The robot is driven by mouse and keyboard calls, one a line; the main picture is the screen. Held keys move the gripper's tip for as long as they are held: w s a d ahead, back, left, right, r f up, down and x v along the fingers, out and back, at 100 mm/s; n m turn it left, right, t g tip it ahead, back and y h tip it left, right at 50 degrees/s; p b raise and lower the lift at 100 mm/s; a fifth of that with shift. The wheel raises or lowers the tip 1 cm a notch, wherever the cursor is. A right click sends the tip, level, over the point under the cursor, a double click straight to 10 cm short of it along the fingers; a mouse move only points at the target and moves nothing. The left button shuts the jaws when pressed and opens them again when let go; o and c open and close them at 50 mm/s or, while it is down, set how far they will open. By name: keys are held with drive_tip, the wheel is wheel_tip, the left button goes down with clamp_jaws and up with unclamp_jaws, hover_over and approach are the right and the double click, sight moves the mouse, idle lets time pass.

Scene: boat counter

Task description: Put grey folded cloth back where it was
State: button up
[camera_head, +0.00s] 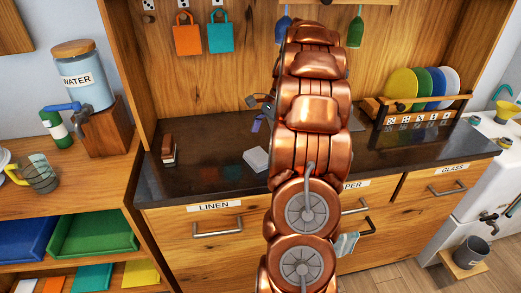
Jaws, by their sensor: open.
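A light grey, flat, block-like thing (255,160) lies on the dark counter, just left of my copper arm; it looks like the grey folded cloth. Its right end is close to or partly behind the arm in this view. My gripper (262,104) shows only in part, as small dark pieces at the left edge of the arm, above and behind the grey thing. It is open and apart from it. Most of the gripper is hidden by my arm.
The drawer labelled LINEN (214,232) is shut. A grey-blue cloth (346,243) hangs at the middle drawer's handle. A brown block-like item (168,149) stands on the counter's left. A plate rack (415,104) stands at right. Bare dark counter (205,178) lies left of the grey thing.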

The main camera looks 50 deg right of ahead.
drive_tip(key=b+v, duration=0.1)
drive_tip(key=v, duration=0.5)
idle(0.3)
drive_tip(key=s+a+n+g+h, duration=0.15)
drive_tip(key=a+n, duration=0.35)
drive_tip(key=a, duration=0.8)
drive_tip(key=s+a+n+g, duration=0.15)
drive_tip(key=a+n, duration=0.35)
drive_tip(key=a, duration=0.8)
drive_tip(key=s+a+f+n+h, duration=0.1)
drive_tip(key=s+a+f+n, duration=0.2)
drive_tip(key=s, duration=0.6)
drive_tip(key=s+a+f+n+h, duration=0.1)
drive_tip(key=s+a+f+n, duration=0.3)
drive_tip(key=s+a+n, duration=0.4)
drive_tip(key=shift+s+h, duration=0.35)
drive_tip(key=shift+s, duration=0.9)
drive_tip(key=shift+a, duration=0.1)
